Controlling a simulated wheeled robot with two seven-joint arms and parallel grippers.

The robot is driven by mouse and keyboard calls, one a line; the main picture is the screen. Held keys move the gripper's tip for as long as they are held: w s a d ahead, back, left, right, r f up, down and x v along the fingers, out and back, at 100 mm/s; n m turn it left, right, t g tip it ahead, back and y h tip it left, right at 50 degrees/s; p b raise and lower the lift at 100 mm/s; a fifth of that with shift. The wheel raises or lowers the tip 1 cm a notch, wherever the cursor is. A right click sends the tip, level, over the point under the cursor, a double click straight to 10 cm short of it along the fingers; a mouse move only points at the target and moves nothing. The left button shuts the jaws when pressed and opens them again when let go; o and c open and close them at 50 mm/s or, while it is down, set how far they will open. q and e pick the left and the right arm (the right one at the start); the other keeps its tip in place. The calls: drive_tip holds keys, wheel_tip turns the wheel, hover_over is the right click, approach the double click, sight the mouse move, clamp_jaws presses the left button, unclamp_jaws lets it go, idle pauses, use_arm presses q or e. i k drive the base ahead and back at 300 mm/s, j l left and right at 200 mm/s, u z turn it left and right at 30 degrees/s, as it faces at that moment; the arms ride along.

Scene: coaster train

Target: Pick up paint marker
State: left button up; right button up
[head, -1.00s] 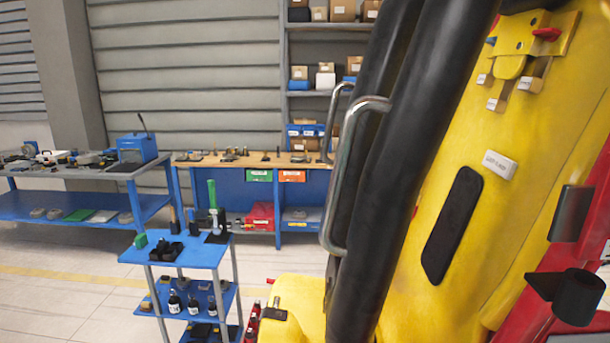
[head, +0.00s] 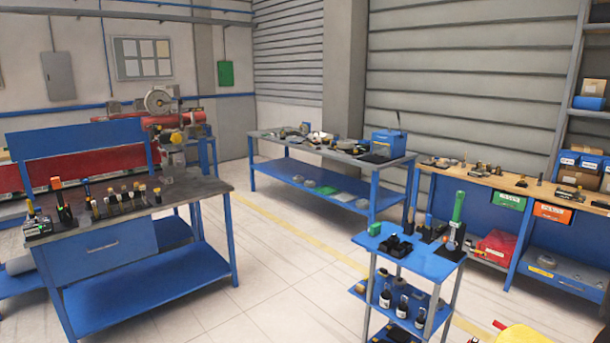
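I cannot pick out the paint marker for certain. Several small upright tools and marker-like items (head: 125,200) stand on the dark top of the left workbench (head: 190,192), too small to identify. Neither of my grippers is in view.
Dark bottles (head: 402,306) stand on the cart's middle shelf. A blue workbench (head: 340,152) stands at the back, a wood-topped bench (head: 500,180) at the right. A yellow body (head: 520,338) shows at the lower right edge. Tiled floor (head: 290,270) is clear between left bench and cart.

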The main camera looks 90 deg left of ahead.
sight(29, 201)
drive_tip(key=j+u, duration=0.1)
drive_tip(key=u, duration=0.35)
drive_tip(key=k+j+u, duration=0.1)
drive_tip(key=u, duration=0.4)
drive_tip(key=j+u, duration=0.15)
drive_tip(key=u, duration=0.3)
drive_tip(key=j+u, duration=0.1)
drive_tip(key=u, duration=0.35)
drive_tip(key=i+j+u, duration=0.1)
drive_tip(key=j+u, duration=0.35)
drive_tip(key=i+j+u, duration=0.15)
drive_tip(key=j+u, duration=0.3)
drive_tip(key=i+j+u, duration=0.2)
drive_tip(key=u, duration=0.3)
drive_tip(key=i+j+u, duration=0.25)
drive_tip(key=u, duration=0.2)
drive_tip(key=j, duration=0.1)
